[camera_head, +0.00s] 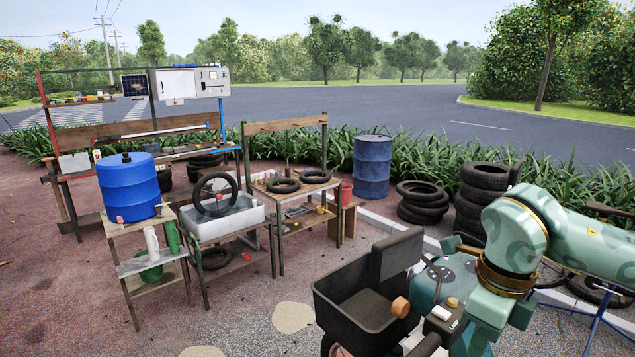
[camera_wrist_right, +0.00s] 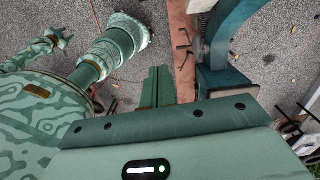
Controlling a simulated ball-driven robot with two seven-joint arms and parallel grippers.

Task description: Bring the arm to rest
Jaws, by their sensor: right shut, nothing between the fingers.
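My right arm comes in from the right in the head view, green and bent at a brass-coloured joint, over the front right of the scene. Its gripper is out of that view. In the right wrist view the two green fingers of my right gripper (camera_wrist_right: 157,88) lie side by side, shut, with nothing between them.
A tyre stack (camera_head: 480,200) stands behind my arm, with more tyres (camera_head: 422,203) and a blue drum (camera_head: 372,166) to its left. Benches hold a blue barrel (camera_head: 129,188), a grey wash basin (camera_head: 225,220) and loose tyres. The paving between benches and cart is open.

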